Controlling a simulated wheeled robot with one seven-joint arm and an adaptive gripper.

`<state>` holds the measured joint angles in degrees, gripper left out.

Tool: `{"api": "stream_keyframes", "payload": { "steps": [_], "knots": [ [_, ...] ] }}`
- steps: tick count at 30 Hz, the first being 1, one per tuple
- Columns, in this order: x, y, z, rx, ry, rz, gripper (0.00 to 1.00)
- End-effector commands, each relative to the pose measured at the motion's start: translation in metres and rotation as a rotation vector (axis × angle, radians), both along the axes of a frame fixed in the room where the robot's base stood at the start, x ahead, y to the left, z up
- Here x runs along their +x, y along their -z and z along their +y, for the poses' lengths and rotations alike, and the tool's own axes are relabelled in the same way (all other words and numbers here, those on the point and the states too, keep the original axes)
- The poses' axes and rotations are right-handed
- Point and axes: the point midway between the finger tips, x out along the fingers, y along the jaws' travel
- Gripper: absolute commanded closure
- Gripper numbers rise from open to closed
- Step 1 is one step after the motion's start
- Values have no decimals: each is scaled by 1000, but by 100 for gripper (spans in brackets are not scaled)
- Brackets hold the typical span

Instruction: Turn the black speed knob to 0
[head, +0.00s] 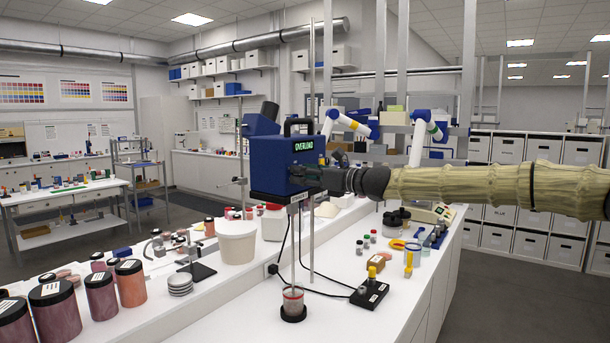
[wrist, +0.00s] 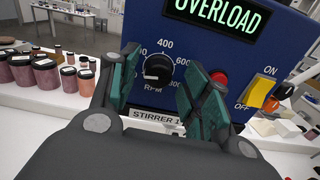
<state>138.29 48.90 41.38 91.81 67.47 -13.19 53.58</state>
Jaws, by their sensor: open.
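The black speed knob (wrist: 157,70) is on the front panel of the blue stirrer (wrist: 211,42), with a white RPM scale around it. Its white pointer mark points to the left, toward the lower left of the scale. In the head view the blue stirrer (head: 278,165) is mounted on a stand and its display (head: 303,146) reads OVERLOAD. My gripper (wrist: 158,88) is open in front of the panel, its green-padded fingers to the left and right of the knob. I cannot tell whether they touch it. In the head view my gripper (head: 314,173) is at the stirrer's face.
A red button (wrist: 218,77) and a yellow ON/OFF switch (wrist: 262,92) are right of the knob. A STIRRER 1 label (wrist: 155,115) is below it. Several pigment jars (head: 55,308) stand at left on the bench. A beaker (head: 292,301) stands under the stirrer's shaft.

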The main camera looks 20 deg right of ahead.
Motion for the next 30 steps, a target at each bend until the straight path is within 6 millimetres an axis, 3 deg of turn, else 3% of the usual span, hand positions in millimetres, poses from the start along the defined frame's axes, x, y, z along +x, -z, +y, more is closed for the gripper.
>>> {"api": "stream_keyframes", "payload": {
  "steps": [2, 10, 17, 30],
  "knots": [
    [0, 0, 0, 0, 0, 0, 52],
    [0, 0, 0, 0, 0, 0, 99],
    [0, 3, 0, -31, 0, -24, 99],
    [0, 2, 0, -278, 1, -217, 99]
  ]
}}
